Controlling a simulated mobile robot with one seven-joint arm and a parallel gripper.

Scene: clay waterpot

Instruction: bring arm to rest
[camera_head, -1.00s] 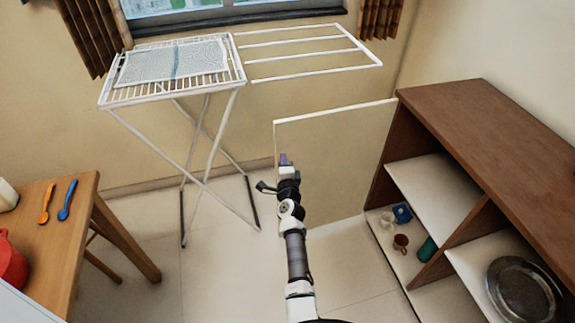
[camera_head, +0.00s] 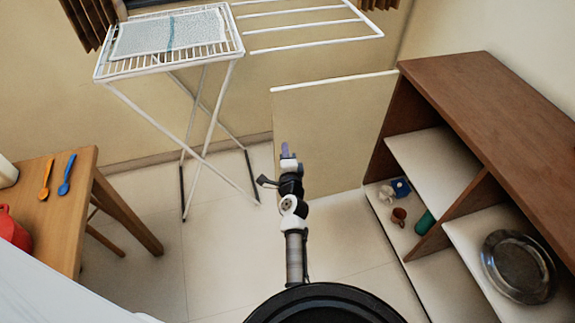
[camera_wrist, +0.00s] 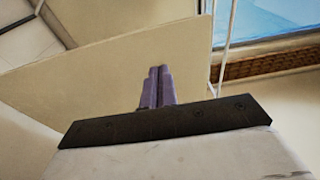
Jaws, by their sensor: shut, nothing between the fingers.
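My gripper (camera_head: 285,149) is at the end of my arm, which reaches forward over the floor in the middle of the head view. Its purple fingers are together with nothing between them. They also show closed in the wrist view (camera_wrist: 158,73). In the head view the gripper overlaps the left part of the open cabinet door (camera_head: 335,140). I cannot tell the exact gap between them. In the wrist view the pale door panel (camera_wrist: 60,75) lies beyond the fingers.
A wooden cabinet (camera_head: 490,95) stands right, with cups and a metal plate (camera_head: 518,267) on its shelves. A white drying rack (camera_head: 205,75) stands at back left. A wooden table (camera_head: 58,222) with two spoons and a red pot (camera_head: 12,235) is left. Floor between is clear.

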